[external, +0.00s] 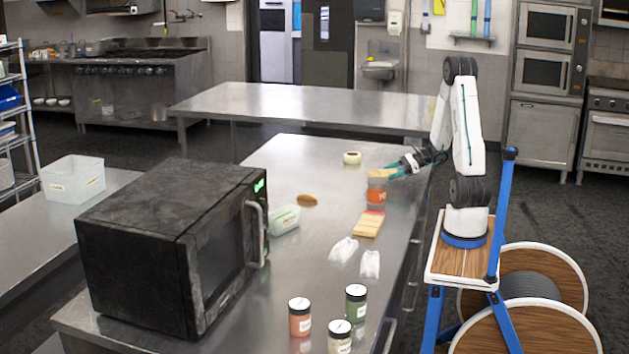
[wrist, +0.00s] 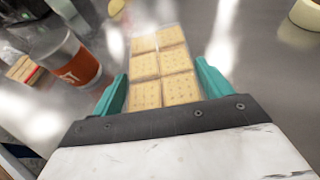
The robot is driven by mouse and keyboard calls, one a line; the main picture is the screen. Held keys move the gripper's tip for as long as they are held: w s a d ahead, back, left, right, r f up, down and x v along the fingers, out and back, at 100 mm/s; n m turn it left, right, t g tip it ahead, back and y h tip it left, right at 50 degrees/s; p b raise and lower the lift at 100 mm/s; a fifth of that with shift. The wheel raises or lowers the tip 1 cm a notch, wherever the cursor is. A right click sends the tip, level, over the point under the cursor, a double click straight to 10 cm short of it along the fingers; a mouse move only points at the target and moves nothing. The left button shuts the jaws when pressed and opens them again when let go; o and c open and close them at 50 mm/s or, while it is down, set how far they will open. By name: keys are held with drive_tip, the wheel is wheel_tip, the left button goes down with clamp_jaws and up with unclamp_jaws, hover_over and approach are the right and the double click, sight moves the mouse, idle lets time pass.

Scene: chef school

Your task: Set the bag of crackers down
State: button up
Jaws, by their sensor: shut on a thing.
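The bag of crackers (wrist: 160,70) is a clear packet with tan square crackers in two columns. It lies between the teal fingers of my gripper (wrist: 160,88), which is shut on it. In the external view my gripper (external: 393,171) reaches left over the steel counter, with the tan bag (external: 379,173) at its fingertips, by the top of a cup with an orange label (external: 377,190). That cup also shows left of the bag in the wrist view (wrist: 80,66). I cannot tell the bag's exact height above the counter.
On the counter (external: 300,165) are a tape-like roll (external: 352,157), a brown oval item (external: 307,200), a tan-and-red block (external: 368,224), white crumpled items (external: 343,249), a clear tub (external: 284,219), several jars (external: 300,317) and a black microwave (external: 172,245). The counter's far left part is clear.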

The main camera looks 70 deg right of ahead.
drive_tip(key=shift+f, duration=1.6)
drive_tip(key=shift+f, duration=0.1)
drive_tip(key=o, duration=1)
drive_tip(key=shift+o, duration=0.2)
